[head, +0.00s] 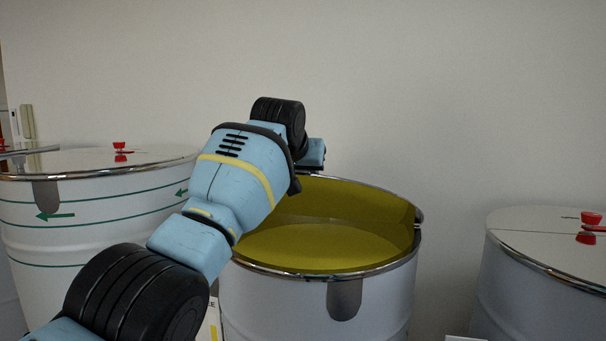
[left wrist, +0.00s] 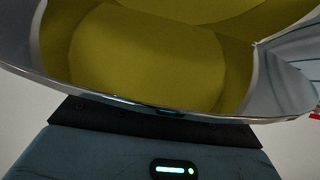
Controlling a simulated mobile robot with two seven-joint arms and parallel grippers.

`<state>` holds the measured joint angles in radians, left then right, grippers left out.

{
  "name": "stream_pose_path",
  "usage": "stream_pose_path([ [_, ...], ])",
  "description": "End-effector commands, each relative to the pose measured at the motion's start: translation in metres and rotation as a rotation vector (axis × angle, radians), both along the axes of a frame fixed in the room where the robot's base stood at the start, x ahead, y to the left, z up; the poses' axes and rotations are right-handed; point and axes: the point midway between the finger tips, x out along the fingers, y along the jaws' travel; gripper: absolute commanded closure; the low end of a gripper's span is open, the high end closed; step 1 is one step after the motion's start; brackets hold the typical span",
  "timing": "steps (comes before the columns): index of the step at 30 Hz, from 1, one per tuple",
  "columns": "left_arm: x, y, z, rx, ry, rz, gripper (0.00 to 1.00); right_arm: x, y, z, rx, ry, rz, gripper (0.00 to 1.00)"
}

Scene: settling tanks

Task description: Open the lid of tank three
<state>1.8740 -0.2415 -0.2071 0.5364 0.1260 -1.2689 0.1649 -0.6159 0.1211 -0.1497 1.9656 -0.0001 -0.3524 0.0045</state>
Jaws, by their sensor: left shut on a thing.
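The middle tank (head: 385,300) is a pale drum with a bright metal rim, and its top shows an olive-yellow inside (head: 320,248). Its lid and handle cannot be made out clearly. My left arm comes in over the tank's left side. My left gripper (head: 314,153) shows only in part at the far side of the rim, behind the wrist; it is shut, and the handle it grips is hidden. In the left wrist view the yellow inside (left wrist: 145,60) and a curved bright rim (left wrist: 100,93) fill the top, above my gripper's body. My right gripper is not in view.
A left tank (head: 100,225) with green bands and a right tank (head: 500,280) have closed pale tops with red handles (head: 120,148) (head: 590,228). A label (head: 209,318) on the middle tank is mostly hidden by my arm. A plain wall stands behind.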

Motion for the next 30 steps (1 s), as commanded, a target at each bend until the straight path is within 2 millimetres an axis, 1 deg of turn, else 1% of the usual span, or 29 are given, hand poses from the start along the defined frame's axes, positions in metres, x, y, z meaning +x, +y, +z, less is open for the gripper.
stream_pose_path([
  [1, 0.0, -0.0001, 0.004, -0.001, -0.009, -0.001, 1.0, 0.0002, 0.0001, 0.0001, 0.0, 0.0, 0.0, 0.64],
  [12, 0.0, -0.0001, 0.0049, -0.001, -0.01, -0.001, 1.0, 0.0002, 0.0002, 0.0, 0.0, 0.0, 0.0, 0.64],
  [13, 0.0, -0.0001, 0.0049, -0.001, -0.01, -0.001, 0.65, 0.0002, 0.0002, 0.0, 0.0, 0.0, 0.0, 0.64],
  [17, -0.0001, -0.0001, 0.0041, -0.001, -0.007, -0.001, 0.48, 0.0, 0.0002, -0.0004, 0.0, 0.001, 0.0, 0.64],
  [18, 0.0, -0.0001, 0.0036, 0.0, -0.006, -0.001, 0.45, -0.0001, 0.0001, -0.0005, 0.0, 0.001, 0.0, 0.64],
  [26, -0.0001, 0.0, 0.0022, 0.0, -0.002, 0.0, 0.45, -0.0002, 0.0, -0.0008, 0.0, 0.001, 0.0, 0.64],
  [30, -0.0045, 0.0007, 0.0073, 0.0, -0.005, -0.001, 0.45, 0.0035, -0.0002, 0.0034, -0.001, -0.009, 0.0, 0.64],
])
